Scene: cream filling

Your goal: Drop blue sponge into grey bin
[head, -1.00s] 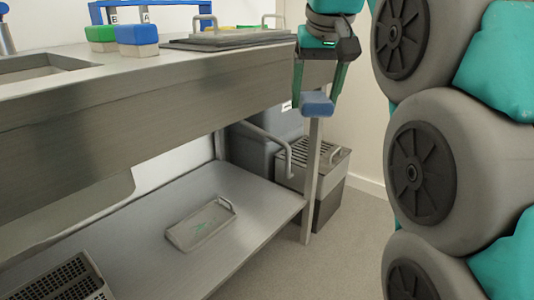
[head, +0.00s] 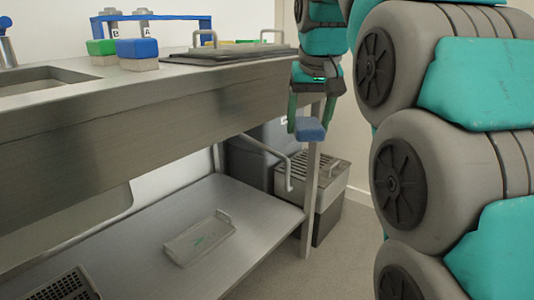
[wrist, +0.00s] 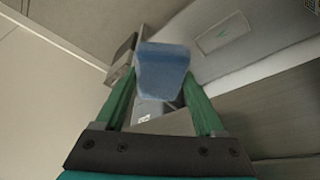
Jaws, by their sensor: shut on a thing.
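My gripper (head: 310,122) is shut on a blue sponge (head: 310,130), holding it between its green fingers in the air beside the right end of the counter. The sponge (wrist: 163,70) also shows between the fingertips in the wrist view. A grey bin (head: 250,163) stands low under the counter's right end, partly hidden by the shelf and a bent metal handle. A grey box with a slatted top (head: 325,170) stands beside it. In the head view the sponge hangs above these; I cannot tell if it is directly over either.
A metal counter (head: 130,105) fills the left, with a lower shelf (head: 130,240) bearing a tray (head: 200,240). A counter leg (head: 312,185) stands near the sponge's path.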

